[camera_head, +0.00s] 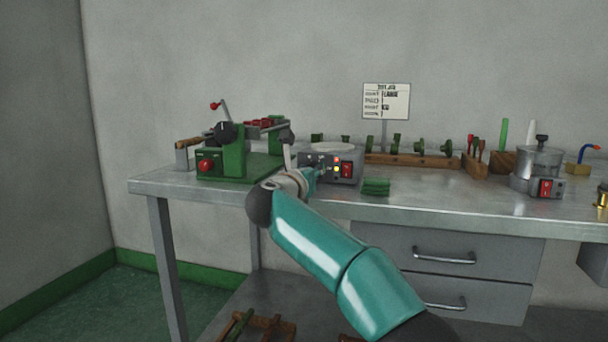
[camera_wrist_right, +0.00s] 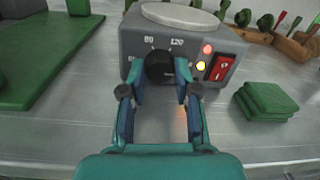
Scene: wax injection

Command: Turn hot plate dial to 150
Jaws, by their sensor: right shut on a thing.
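The hot plate (camera_head: 345,167) is a grey box with a round pale plate on top, near the middle of the bench in the head view. In the right wrist view the hot plate (camera_wrist_right: 190,42) shows its front, with a black dial (camera_wrist_right: 159,67), the marks 80 and 120, two lit lamps and a red switch (camera_wrist_right: 222,68). My right gripper (camera_wrist_right: 162,76) is shut on the dial, a finger on each side. The fingers and dial hide the lower marks. In the head view my right gripper (camera_head: 312,176) is at the hot plate's front. My left gripper is not in view.
A green machine (camera_head: 233,160) stands left of the hot plate. Folded green cloths (camera_head: 376,187) lie to its right. A wooden rack (camera_head: 412,160) with green parts, a sign (camera_head: 386,101) and a metal pot (camera_head: 537,164) stand farther along the bench.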

